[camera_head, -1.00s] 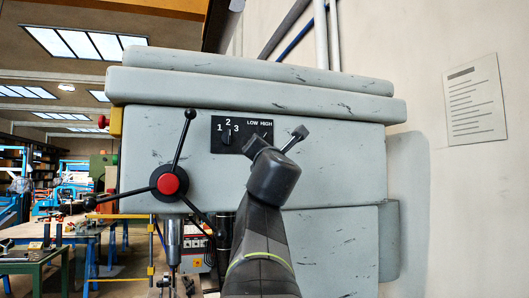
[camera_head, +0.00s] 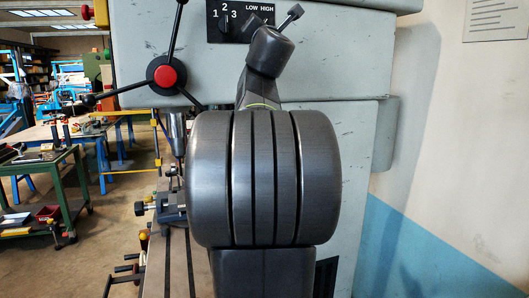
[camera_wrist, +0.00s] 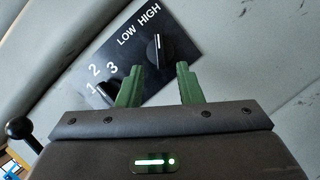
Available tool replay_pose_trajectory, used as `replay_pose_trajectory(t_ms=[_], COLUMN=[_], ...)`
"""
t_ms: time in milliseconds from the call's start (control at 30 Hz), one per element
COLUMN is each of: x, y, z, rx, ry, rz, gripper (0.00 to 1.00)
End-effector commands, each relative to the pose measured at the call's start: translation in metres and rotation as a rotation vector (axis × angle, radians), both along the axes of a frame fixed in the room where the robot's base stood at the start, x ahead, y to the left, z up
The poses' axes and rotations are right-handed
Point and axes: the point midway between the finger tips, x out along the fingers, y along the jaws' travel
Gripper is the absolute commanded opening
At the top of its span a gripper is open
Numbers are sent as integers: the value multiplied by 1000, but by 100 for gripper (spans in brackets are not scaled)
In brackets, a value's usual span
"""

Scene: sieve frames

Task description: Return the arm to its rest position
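My arm rises through the middle of the head view in front of a grey drill press (camera_head: 345,120). Its wrist end is at the lower right of a black control panel (camera_head: 212,33); the fingers cannot be made out clearly there. In the wrist view my gripper (camera_wrist: 160,70) has two green fingers standing apart with nothing between them. Beyond them is the panel, with a LOW/HIGH knob (camera_wrist: 158,50) above the gap and a 1-2-3 knob (camera_wrist: 104,92) at the left finger. Whether a finger touches the panel cannot be told.
A spoked feed handle with a red hub (camera_head: 166,76) stands left of my arm. A vise (camera_head: 170,208) is below it. A green workbench (camera_head: 60,165) stands farther left. Open floor (camera_head: 100,235) lies between. A wall (camera_head: 480,140) is at right.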

Motion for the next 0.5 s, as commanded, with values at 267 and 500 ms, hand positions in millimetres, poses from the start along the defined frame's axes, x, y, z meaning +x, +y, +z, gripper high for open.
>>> replay_pose_trajectory(t_ms=[267,500], x=[38,50], y=[3,4], z=[14,16], rx=[0,-1], ry=[1,1], rz=[0,-1], gripper=[33,33])
